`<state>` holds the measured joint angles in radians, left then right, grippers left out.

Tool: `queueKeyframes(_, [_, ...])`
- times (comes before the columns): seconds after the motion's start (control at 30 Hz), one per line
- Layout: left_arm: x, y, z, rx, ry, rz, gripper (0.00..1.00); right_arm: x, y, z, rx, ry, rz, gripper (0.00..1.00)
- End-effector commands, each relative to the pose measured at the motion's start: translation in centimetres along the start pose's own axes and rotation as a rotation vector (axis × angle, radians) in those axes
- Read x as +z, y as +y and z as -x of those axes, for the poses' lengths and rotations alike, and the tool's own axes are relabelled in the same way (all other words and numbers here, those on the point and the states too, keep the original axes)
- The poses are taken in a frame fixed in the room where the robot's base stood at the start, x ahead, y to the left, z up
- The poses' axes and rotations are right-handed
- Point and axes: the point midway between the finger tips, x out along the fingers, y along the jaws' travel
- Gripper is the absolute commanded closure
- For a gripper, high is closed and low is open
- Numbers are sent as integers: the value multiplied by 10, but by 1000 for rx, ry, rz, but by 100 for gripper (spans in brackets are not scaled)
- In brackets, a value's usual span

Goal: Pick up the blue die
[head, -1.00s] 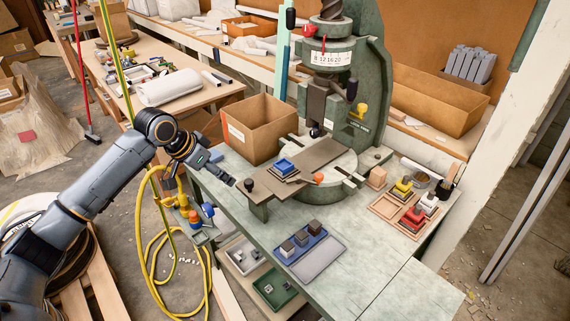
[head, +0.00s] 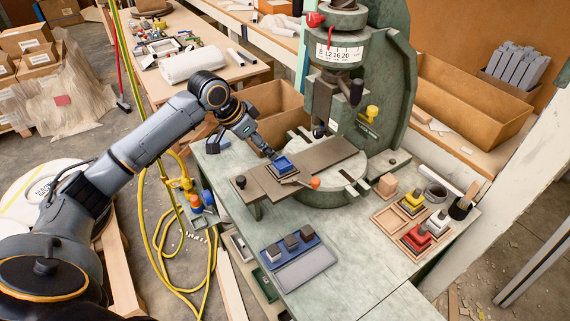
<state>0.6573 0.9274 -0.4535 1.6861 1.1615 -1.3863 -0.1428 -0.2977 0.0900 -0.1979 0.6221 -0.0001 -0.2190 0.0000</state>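The blue die (head: 284,164) is a small square block on the brown flat bar of the green fly press, just left of the press's round table. My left gripper (head: 268,152) comes in from the upper left, with its tips close to the die's upper left side. Whether the tips touch the die, and how far apart they are, is too small to tell. My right gripper is not in view.
The fly press (head: 378,90) stands behind the die, with an orange-tipped lever (head: 314,183) beside it. A cardboard box (head: 278,103) is behind my gripper. A blue tray (head: 272,258) with several grey blocks and a wooden tray (head: 391,218) with coloured dies lie in front.

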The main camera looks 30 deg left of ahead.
Motion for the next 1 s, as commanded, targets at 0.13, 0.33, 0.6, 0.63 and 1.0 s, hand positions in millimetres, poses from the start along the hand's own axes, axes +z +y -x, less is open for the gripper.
queueKeyframes(0.13, [-1, 1, -27, 3, -1, 1, 30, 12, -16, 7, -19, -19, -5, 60])
queueKeyframes(0.33, [-1, 1, -44, 1, 1, 0, 30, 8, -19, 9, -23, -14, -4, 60])
queueKeyframes(0.6, [-4, 2, -78, 3, -2, 1, 30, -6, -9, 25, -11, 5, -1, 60])
queueKeyframes(0.63, [-4, 2, -82, 2, 0, 1, 30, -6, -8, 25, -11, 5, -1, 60])
queueKeyframes(1.0, [-3, 2, -96, -1, 1, -1, 30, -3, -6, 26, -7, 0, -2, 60])
